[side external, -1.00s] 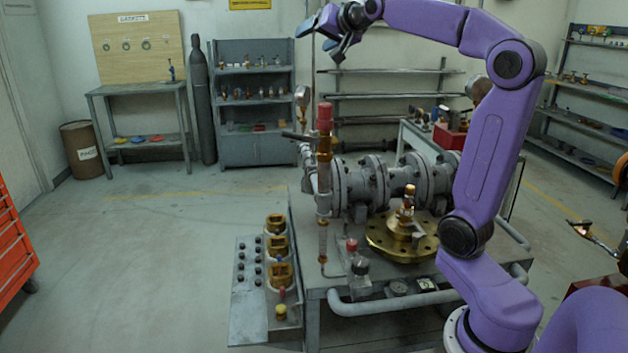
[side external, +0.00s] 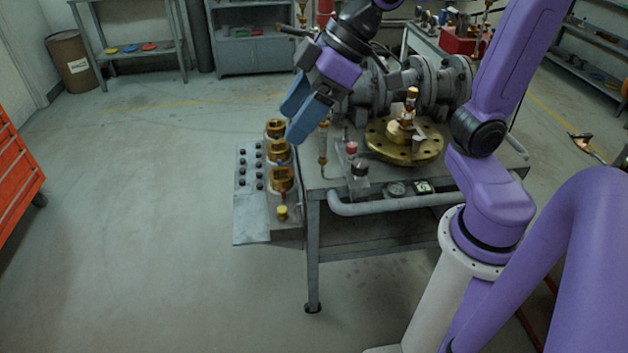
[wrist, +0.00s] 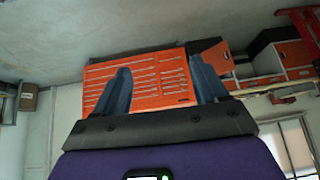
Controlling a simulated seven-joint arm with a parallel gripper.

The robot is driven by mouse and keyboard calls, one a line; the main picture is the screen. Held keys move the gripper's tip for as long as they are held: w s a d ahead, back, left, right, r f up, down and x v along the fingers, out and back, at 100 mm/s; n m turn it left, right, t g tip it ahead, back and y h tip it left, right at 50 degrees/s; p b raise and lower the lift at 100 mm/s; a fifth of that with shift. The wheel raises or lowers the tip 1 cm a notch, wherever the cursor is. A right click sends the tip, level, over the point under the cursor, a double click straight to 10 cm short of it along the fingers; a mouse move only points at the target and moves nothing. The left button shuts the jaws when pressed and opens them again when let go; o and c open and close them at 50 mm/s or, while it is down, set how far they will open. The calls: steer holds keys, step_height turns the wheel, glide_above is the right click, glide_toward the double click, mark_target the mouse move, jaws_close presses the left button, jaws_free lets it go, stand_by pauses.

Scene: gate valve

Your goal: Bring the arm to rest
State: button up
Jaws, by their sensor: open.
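My gripper (side external: 288,125) hangs at the near-left side of the grey flanged valve pipework (side external: 425,85), pointing down and to the left. Its two blue fingers are apart with nothing between them. In this view it overlaps the bench's left end, close to the row of brass fittings (side external: 279,154); I cannot tell whether it touches anything. In the wrist view the open fingers (wrist: 159,68) frame a distant orange tool chest (wrist: 150,82). A brass flange with a stem (side external: 412,145) sits on the bench. My gripper hides part of the red-topped vertical column.
The grey bench (side external: 330,178) carries a red-capped fitting (side external: 352,149) and gauges (side external: 397,189). A panel with black knobs (side external: 250,185) is at its left. The orange chest (side external: 15,175) stands far left. Open floor (side external: 140,200) lies between.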

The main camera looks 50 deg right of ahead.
steer(key=s+f+n+g, duration=0.2)
steer(key=s+f+n, duration=0.25)
steer(key=s, duration=0.45)
steer(key=s+d+f+m+g+h, duration=0.1)
steer(key=s+d+f+g+h, duration=0.1)
steer(key=s+d+f+h, duration=0.2)
steer(key=d+f, duration=0.3)
steer(key=d, duration=0.2)
steer(key=shift+s+f+h, duration=0.2)
steer(key=shift+s+h, duration=0.2)
